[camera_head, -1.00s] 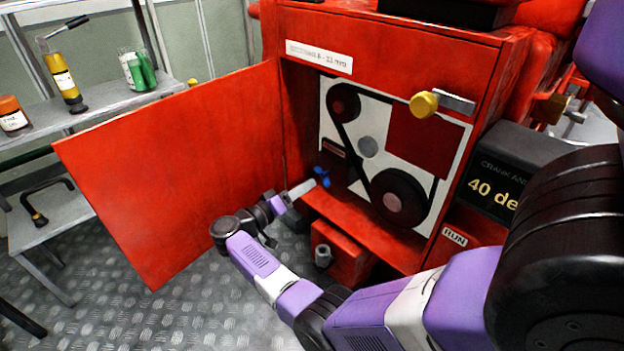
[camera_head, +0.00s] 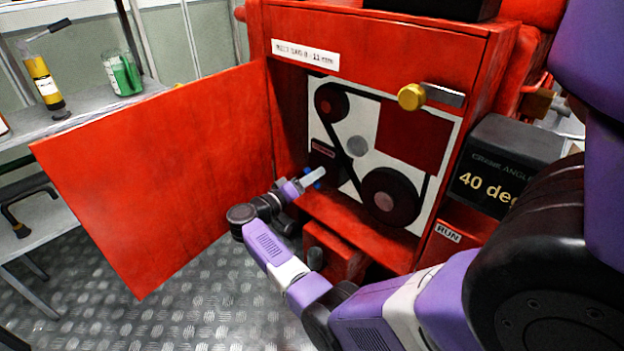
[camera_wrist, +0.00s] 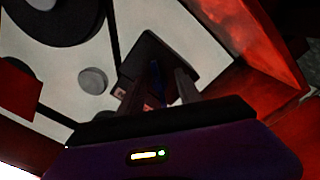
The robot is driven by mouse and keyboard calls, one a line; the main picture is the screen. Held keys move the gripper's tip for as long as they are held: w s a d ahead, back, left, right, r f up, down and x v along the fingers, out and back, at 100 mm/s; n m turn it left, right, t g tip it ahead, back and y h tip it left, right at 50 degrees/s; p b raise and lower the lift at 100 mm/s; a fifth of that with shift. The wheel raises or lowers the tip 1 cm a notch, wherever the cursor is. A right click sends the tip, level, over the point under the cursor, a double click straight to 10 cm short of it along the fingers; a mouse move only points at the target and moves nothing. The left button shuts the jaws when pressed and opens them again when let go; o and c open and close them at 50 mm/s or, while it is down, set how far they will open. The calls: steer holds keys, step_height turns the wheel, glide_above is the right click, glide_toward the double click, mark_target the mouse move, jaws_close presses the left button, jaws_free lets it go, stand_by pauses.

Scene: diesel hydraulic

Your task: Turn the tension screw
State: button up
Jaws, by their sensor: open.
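The tension screw appears to be the blue piece (camera_head: 317,184) low on the left of the open belt compartment, mostly hidden behind my gripper (camera_head: 313,177). In the wrist view, a dark blue part (camera_wrist: 157,88) shows between the two fingers of my gripper (camera_wrist: 171,84), in front of a dark block (camera_wrist: 160,60). My gripper is open around or just in front of the blue part; contact cannot be told. A black belt (camera_head: 345,160) runs around an upper pulley (camera_head: 331,103) and a larger lower pulley (camera_head: 390,197).
A red door (camera_head: 160,170) stands open on the left of my forearm. A yellow knob (camera_head: 411,97) on a latch sits at the upper right. A label (camera_head: 305,54) about belt sag is above. A crank angle box (camera_head: 505,165) reads 40 deg. A shelf (camera_head: 100,112) stands at far left.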

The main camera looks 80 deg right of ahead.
steer(key=shift+c, duration=0.2)
jaws_close()
steer(key=shift+r+p, duration=0.1)
steer(key=shift+p, duration=0.35)
